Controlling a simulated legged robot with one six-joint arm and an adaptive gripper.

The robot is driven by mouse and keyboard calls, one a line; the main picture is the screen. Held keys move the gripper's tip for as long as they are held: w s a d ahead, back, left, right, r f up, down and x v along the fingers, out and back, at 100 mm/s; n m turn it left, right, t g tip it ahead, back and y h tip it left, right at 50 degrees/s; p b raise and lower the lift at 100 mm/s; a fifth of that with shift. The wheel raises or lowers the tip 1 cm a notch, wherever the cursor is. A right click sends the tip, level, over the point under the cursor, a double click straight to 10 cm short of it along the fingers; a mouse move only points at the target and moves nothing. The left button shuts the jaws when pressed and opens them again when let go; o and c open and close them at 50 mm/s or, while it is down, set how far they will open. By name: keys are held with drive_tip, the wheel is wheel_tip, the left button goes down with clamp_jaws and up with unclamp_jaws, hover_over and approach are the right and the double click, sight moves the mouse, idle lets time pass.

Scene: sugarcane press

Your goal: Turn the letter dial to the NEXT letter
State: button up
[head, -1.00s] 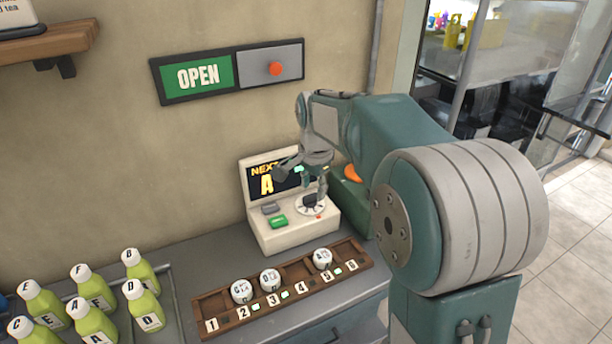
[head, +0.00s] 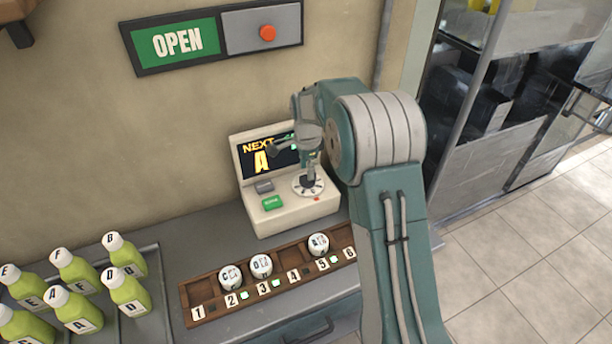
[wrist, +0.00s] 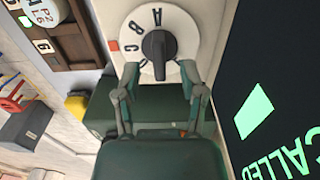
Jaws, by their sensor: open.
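The console (head: 290,215) has a screen (head: 262,160) reading "NEXT" with a yellow A; green text at its right is partly hidden by my arm. The white letter dial (head: 300,192) is on the console top, right of the grey and green buttons. In the wrist view the dial (wrist: 184,33) shows A, B and C around a black knob (wrist: 158,55). A red mark (wrist: 113,46) lies beside the rim near C. My gripper (wrist: 159,72) is open, its fingertips on either side of the knob's near end; I cannot tell whether they touch it.
A wooden rack (head: 215,305) with numbered slots and several lettered round pieces stands before the console. Green bottles (head: 70,270) stand in a tray at left. An OPEN sign (head: 178,42) with a red button hangs above. Glass doors and floor are at right.

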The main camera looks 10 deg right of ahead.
sight(306, 175)
drive_tip(key=f, duration=0.3)
drive_tip(key=shift+d, duration=0.2)
drive_tip(key=shift+a, duration=0.4)
clamp_jaws()
drive_tip(key=shift+d, duration=0.15)
